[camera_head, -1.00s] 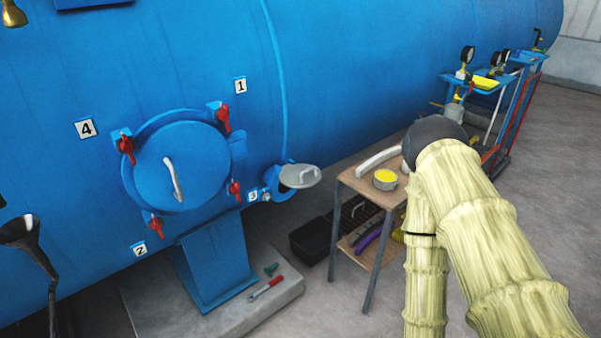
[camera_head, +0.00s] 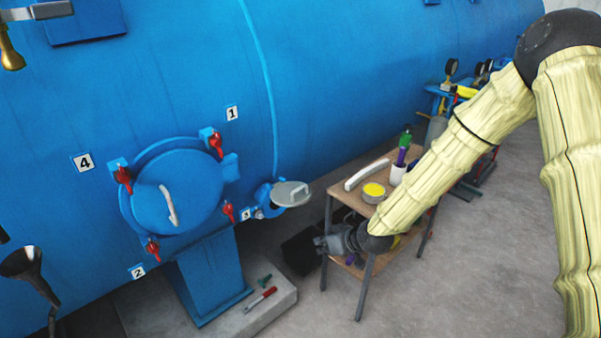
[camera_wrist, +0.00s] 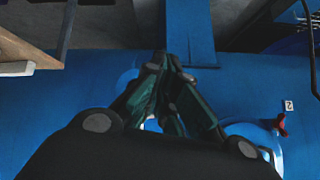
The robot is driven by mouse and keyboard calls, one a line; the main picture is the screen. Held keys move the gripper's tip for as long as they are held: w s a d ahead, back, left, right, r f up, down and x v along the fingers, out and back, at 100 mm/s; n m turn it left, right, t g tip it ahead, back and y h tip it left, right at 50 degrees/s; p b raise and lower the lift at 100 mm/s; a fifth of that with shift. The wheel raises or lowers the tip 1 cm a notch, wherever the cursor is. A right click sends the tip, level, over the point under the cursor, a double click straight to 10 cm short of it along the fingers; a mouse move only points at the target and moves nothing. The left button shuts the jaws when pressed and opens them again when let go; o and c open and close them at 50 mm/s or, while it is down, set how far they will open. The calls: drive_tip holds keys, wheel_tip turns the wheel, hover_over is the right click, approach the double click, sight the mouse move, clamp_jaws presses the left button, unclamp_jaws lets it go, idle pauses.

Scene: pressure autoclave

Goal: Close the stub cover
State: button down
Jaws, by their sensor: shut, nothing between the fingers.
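The stub cover (camera_head: 290,194) is a grey round lid with a handle on top. In the head view it stands swung out to the right of the short blue stub (camera_head: 264,197) on the vessel, so the stub is open. My gripper (camera_head: 319,243) is below and slightly right of the cover, apart from it in the picture, beside the small table's left legs. In the wrist view my gripper (camera_wrist: 168,62) has its dark fingers together with nothing between them. The fingers hide much of the vessel there, and I cannot make out the cover for certain.
The small wooden table (camera_head: 345,205) with a yellow-topped tin (camera_head: 373,191) and a white cup (camera_head: 397,174) stands close to my forearm. The round blue hatch (camera_head: 178,190) with red clamps is left of the stub. Tools lie on the concrete plinth (camera_head: 235,318).

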drive_tip(key=w+r+n+t+y+p, duration=0.1)
drive_tip(key=w+r, duration=0.3)
drive_tip(key=r, duration=0.3)
drive_tip(key=w+a+r+n+t, duration=0.1)
drive_tip(key=w+r, duration=0.3)
drive_tip(key=r, duration=0.3)
drive_tip(key=w+r+n+t+y+p, duration=0.1)
drive_tip(key=w+r, duration=0.3)
drive_tip(key=r, duration=0.3)
drive_tip(key=p, duration=0.5)
hover_over(302, 199)
drive_tip(key=w, duration=0.1)
drive_tip(key=f, duration=0.7)
drive_tip(key=shift+a+f, duration=0.2)
drive_tip(key=shift+a, duration=0.2)
drive_tip(key=shift+s+d+f, duration=0.1)
drive_tip(key=shift+d+f, duration=0.1)
drive_tip(key=shift+f, duration=0.75)
drive_tip(key=shift+f, duration=0.15)
drive_tip(key=shift+s+d+f+b, duration=0.15)
drive_tip(key=shift+s+f+b, duration=0.1)
drive_tip(key=shift+b, duration=0.6)
drive_tip(key=shift+f+b, duration=0.2)
drive_tip(key=shift+b, duration=0.2)
